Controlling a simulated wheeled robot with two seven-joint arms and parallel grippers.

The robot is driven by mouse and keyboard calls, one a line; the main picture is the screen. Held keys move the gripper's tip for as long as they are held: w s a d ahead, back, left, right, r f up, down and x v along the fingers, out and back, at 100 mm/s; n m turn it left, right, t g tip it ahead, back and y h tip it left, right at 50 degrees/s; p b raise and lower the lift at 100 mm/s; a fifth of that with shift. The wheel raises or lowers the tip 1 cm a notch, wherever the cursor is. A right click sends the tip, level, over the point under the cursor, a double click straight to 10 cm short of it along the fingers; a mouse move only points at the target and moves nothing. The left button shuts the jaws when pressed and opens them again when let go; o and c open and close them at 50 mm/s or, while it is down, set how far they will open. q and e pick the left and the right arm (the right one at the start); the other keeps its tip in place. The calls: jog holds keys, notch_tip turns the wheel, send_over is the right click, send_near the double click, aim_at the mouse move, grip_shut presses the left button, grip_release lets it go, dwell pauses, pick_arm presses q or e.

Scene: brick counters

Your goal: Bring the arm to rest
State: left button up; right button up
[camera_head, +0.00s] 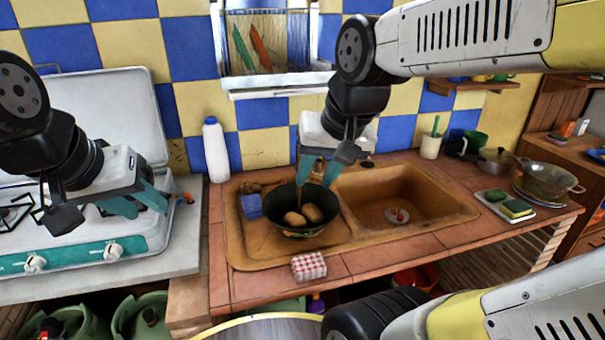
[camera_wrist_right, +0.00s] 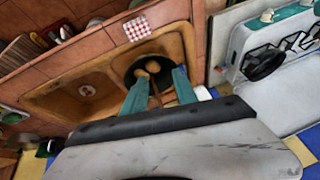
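My right gripper (camera_head: 317,183) hangs from the arm that comes in from the right. Its teal fingers point down over a dark bowl (camera_head: 283,228) on the sink's drainboard. The fingers are apart and no held object shows between them. In the right wrist view, the open right gripper (camera_wrist_right: 160,92) points toward the same bowl, which holds brown, potato-like items (camera_wrist_right: 152,66). A thin brown piece shows near the fingers; I cannot tell what it is. My left gripper (camera_head: 138,207) is over the stove at the left, its teal fingers apart and empty.
A brown sink (camera_head: 400,195) is set in the tiled counter. A tray with sponges (camera_head: 505,205) and a pot (camera_head: 548,178) are at the right. The stove (camera_head: 90,255) is at the left.

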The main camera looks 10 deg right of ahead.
jog(key=shift+s+a+n+t+y, duration=0.15)
jog(key=shift+s+n+t, duration=0.1)
jog(key=shift+s+n, duration=0.25)
jog(key=shift+s+a+n+t+y, duration=0.15)
jog(key=shift+s+n+t, duration=0.15)
jog(key=shift+s, duration=0.35)
dwell(0.4)
